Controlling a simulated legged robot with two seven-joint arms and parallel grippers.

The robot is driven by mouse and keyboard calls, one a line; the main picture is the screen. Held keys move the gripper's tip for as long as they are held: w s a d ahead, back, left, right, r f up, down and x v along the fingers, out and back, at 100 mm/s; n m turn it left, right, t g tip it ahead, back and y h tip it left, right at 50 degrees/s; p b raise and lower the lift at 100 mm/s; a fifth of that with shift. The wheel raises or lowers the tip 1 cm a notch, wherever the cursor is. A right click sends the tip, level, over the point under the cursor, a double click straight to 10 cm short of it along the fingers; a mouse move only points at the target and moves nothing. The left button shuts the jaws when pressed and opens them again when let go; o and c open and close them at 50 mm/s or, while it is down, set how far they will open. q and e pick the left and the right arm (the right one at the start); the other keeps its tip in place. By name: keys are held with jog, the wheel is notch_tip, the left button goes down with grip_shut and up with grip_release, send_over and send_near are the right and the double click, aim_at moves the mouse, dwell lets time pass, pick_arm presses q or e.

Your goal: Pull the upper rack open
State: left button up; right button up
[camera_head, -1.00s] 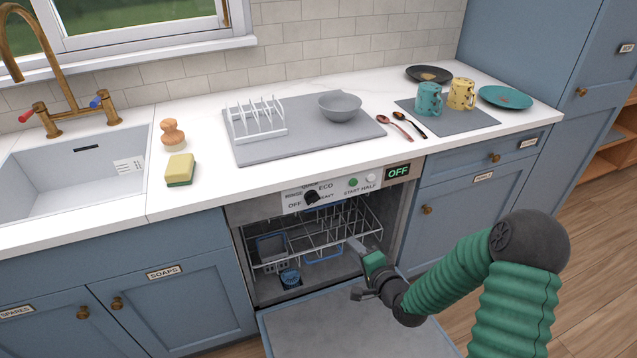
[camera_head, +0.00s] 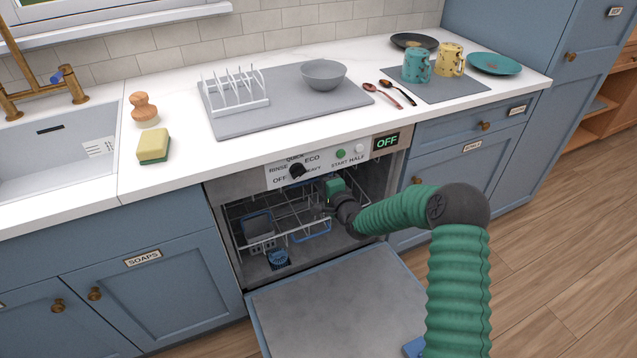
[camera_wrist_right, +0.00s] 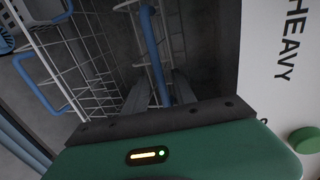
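The upper rack (camera_head: 286,221) is a white wire basket inside the open dishwasher, under its control panel. My right gripper (camera_head: 322,208) is at the rack's front right part, beneath the panel. In the right wrist view, the two dark fingers (camera_wrist_right: 159,88) are apart, with a blue bar (camera_wrist_right: 151,40) of the rack running down between them. Whether the fingers touch the bar cannot be told. A blue loop (camera_wrist_right: 38,85) shows at left there and in the head view (camera_head: 312,232). My left gripper is not in view.
The dishwasher door (camera_head: 335,305) lies lowered in front. A grey basket (camera_head: 258,226) and a blue round part (camera_head: 278,259) are inside at left. The control panel (camera_head: 325,165) and counter (camera_head: 180,185) are close above the gripper. Wood floor (camera_head: 540,250) is clear at right.

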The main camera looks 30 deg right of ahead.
jog(key=shift+w, duration=0.45)
jog(key=c, duration=0.7)
jog(key=shift+s+a+f, duration=0.1)
jog(key=shift+f, duration=0.1)
dwell(0.6)
